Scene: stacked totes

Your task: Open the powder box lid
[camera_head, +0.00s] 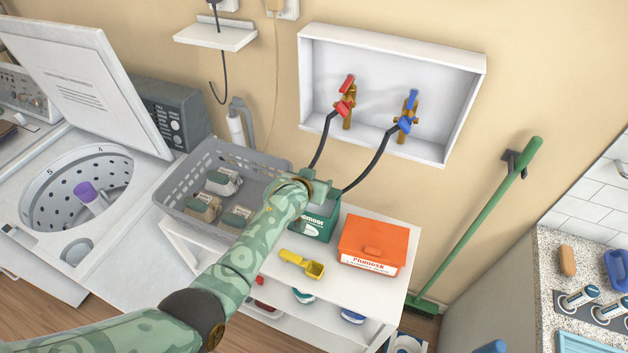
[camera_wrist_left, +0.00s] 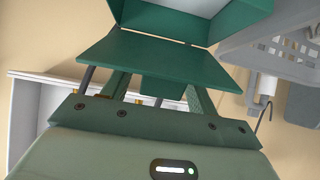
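The green powder box (camera_head: 314,229) stands on the white shelf unit, partly hidden by my left arm in the head view. In the left wrist view its lid (camera_wrist_left: 140,57) appears as a green panel swung up from the box (camera_wrist_left: 240,18), with something white inside. My left gripper (camera_head: 312,187) is at the lid's upper part. In the wrist view its two fingers (camera_wrist_left: 158,98) are apart, with a green tab between them and gaps beside it. The fingertips are hidden behind the lid. My right gripper is not in view.
An orange box (camera_head: 372,244) and a yellow scoop (camera_head: 302,264) are on the white shelf top (camera_head: 335,287). A grey basket (camera_head: 184,208) with cartons is to the left. Red and blue taps with black hoses are behind. An open washer is at far left.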

